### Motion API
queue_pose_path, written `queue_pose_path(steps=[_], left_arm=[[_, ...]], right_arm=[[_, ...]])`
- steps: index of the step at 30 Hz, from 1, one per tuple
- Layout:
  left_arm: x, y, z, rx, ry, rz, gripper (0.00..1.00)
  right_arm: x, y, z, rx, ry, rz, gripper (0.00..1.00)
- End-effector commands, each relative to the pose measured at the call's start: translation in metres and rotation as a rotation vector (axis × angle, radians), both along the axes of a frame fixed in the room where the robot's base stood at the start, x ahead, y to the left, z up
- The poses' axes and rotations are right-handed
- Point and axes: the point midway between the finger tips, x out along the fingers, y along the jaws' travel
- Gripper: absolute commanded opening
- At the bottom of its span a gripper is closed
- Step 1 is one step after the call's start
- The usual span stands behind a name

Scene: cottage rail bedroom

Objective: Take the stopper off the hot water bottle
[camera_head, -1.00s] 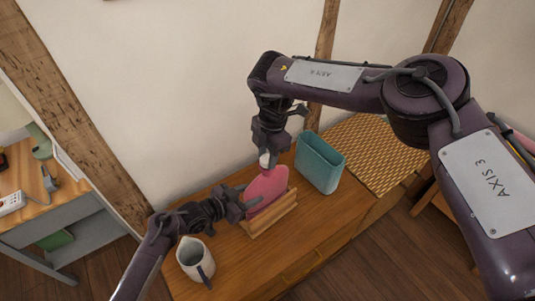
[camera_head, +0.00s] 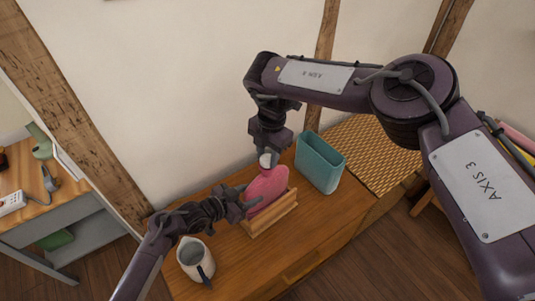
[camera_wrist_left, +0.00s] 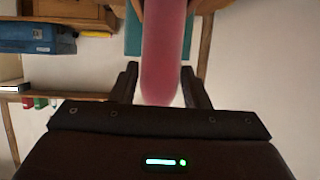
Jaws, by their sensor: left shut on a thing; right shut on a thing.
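The pink hot water bottle (camera_head: 266,188) stands upright in a wooden holder (camera_head: 272,216) on the wooden cabinet top. My left gripper (camera_head: 246,203) is shut on the side of the bottle's body. In the left wrist view the pink body (camera_wrist_left: 163,60) lies between the two fingers (camera_wrist_left: 160,88). My right gripper (camera_head: 267,153) comes down from above and is shut on the pale stopper (camera_head: 265,161) at the bottle's top. The fingers partly hide the stopper. I cannot tell whether it is still seated in the neck.
A teal open container (camera_head: 319,164) stands close to the right of the bottle. A grey-white jug (camera_head: 195,259) stands at the front left, near my left arm. A woven surface (camera_head: 372,155) lies further right. The wall is close behind.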

Motion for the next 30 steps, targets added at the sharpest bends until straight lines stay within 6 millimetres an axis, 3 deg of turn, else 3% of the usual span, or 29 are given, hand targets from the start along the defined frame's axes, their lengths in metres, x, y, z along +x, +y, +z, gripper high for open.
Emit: queue_pose_path(steps=[30], left_arm=[[0.000, 0.000, 0.000, 0.000, -0.001, 0.000, 0.00]], right_arm=[[0.000, 0.000, 0.022, 0.000, 0.000, -0.001, 0.06]])
